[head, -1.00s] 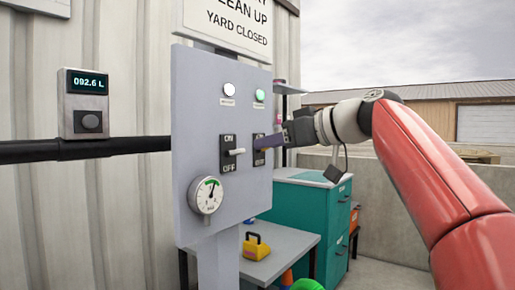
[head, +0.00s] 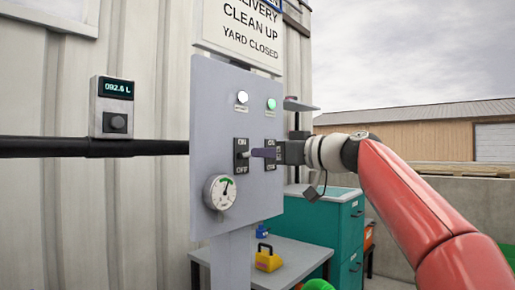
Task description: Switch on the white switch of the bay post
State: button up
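The bay post's grey panel (head: 213,125) stands in the middle of the head view. Its left switch plate (head: 241,163) reads ON at top and OFF at bottom. The white switch lever (head: 247,155) sticks out from this plate near mid-height; its exact tilt is hard to tell. My gripper (head: 262,152) reaches in from the right, its purple fingertips at or just beside the lever's end. I cannot tell whether they touch or how far apart the fingers are. A second plate (head: 271,142) lies behind my gripper, its lever hidden.
Above the switches are a white lamp (head: 242,97) and a green lamp (head: 271,104). A gauge (head: 220,192) sits below. A dark pipe (head: 60,147) with a display box (head: 111,106) runs at left. A table (head: 296,258) and teal cabinet (head: 340,228) stand behind.

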aim_at(249, 154)
jog(key=shift+p+x, duration=0.4)
jog(key=shift+x, duration=1.05)
grip_shut()
jog(key=shift+r+p, duration=0.4)
jog(key=shift+p, duration=0.4)
jog(key=h+p, duration=0.1)
jog(key=p, duration=0.2)
jog(key=shift+a+r+g, duration=0.15)
jog(key=shift+r+g, duration=0.25)
jog(key=shift+w+g+h+p, duration=0.1)
jog(key=shift+g+h+p, duration=0.3)
jog(key=shift+h+p, duration=0.15)
jog(key=shift+f, duration=0.1)
grip_release()
